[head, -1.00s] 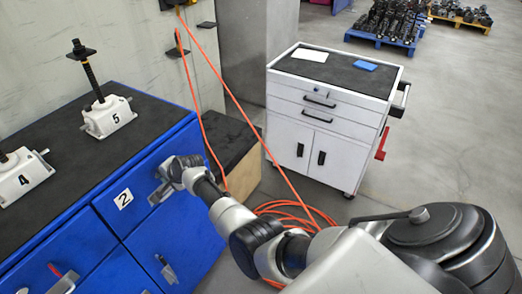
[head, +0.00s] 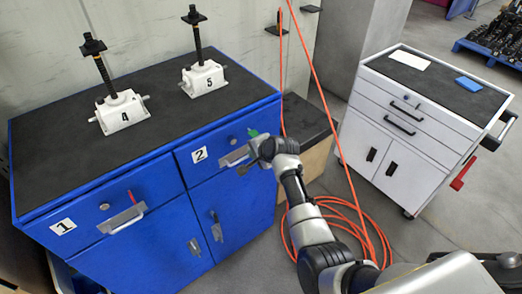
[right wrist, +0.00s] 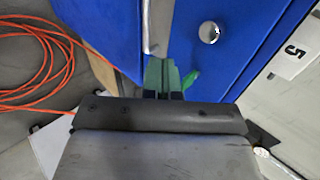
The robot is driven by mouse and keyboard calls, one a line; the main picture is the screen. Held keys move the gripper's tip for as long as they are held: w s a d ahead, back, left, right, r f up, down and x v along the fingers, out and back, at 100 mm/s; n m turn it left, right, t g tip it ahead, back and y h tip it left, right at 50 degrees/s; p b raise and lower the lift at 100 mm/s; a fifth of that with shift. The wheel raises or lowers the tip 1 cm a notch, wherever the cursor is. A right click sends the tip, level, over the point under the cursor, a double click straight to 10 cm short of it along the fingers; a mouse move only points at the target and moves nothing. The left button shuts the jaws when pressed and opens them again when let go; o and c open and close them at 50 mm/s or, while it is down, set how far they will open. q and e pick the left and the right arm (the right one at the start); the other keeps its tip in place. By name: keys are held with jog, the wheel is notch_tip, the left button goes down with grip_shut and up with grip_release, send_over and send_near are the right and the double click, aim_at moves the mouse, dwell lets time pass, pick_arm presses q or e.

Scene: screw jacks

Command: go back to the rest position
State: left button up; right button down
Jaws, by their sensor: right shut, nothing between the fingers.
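My right gripper (head: 249,161) is at the front of the blue cabinet (head: 130,168), close by the metal handle (head: 233,156) of drawer 2. In the right wrist view its fingers (right wrist: 163,72) are together with nothing between them, at the end of the handle (right wrist: 158,28). I cannot tell whether they touch it. Drawer 2, marked by a white label (head: 199,155), looks shut. My left gripper is not in view.
Screw jacks 4 (head: 122,112) and 5 (head: 203,78) stand on the cabinet top. A white tool cart (head: 408,125) stands to the right. An orange hose (head: 345,160) hangs and lies coiled on the floor behind my right arm.

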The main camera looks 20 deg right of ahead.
jog(key=v, duration=0.4)
jog(key=s+f+n+g+h+b, duration=0.1)
jog(key=s+f+n, duration=0.2)
jog(key=s+f, duration=0.6)
jog(key=s+d+f+n+g, duration=0.15)
jog(key=s+f, duration=0.45)
jog(key=f, duration=0.6)
jog(key=s+f+n+g+h+b, duration=0.1)
jog(key=s+f+n+g, duration=0.15)
jog(key=s+f, duration=0.65)
jog(key=s+d+f+n+g, duration=0.1)
jog(key=s+f+n, duration=0.2)
jog(key=s, duration=0.7)
jog(key=s+d+f+n+g+b, duration=0.1)
jog(key=s+f+n, duration=0.2)
jog(key=s+f, duration=0.4)
jog(key=s+d+f+n+h, duration=0.1)
jog(key=s+f+n, duration=0.2)
jog(key=s, duration=1.1)
notch_tip(320, 180, down, 3)
jog(key=shift+s+d+r+n+g, duration=0.2)
jog(key=shift+s+d+n+g, duration=0.1)
jog(key=shift+d+g, duration=0.1)
jog(key=c, duration=1.8)
grip_release()
jog(key=shift+w, duration=0.1)
